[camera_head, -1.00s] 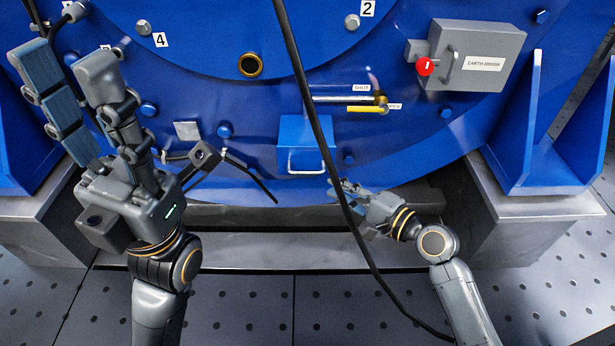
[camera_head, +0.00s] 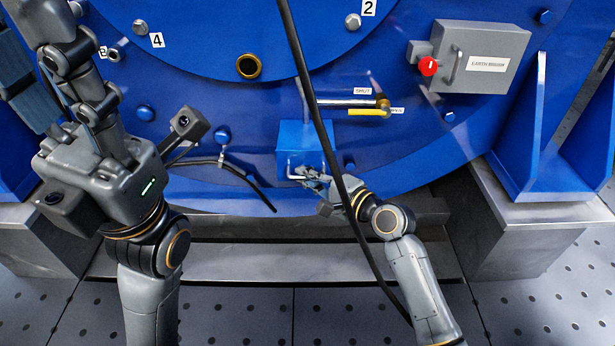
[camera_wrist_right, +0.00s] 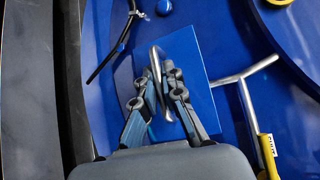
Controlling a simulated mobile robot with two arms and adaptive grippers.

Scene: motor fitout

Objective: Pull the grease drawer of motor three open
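The grease drawer (camera_head: 292,136) is a blue box low on the blue motor face, with a silver bar handle (camera_head: 291,173) on its front. In the right wrist view the handle (camera_wrist_right: 155,57) runs between the fingers of my right gripper (camera_wrist_right: 159,77), which have converged on it and look shut on it. In the head view my right gripper (camera_head: 314,180) is at the handle, and its fingers partly cover it. I cannot tell whether the drawer stands out from its housing. My left gripper (camera_head: 24,42) is open and empty at the upper left, partly cut off by the picture edge.
A black cable (camera_head: 323,130) hangs in front of the motor, crossing near my right gripper. A valve with a yellow handle (camera_head: 370,112) is right of the drawer. A grey box (camera_head: 487,45) with a red knob (camera_head: 428,66) is farther right. A thin black hose (camera_head: 240,172) ends left of the drawer.

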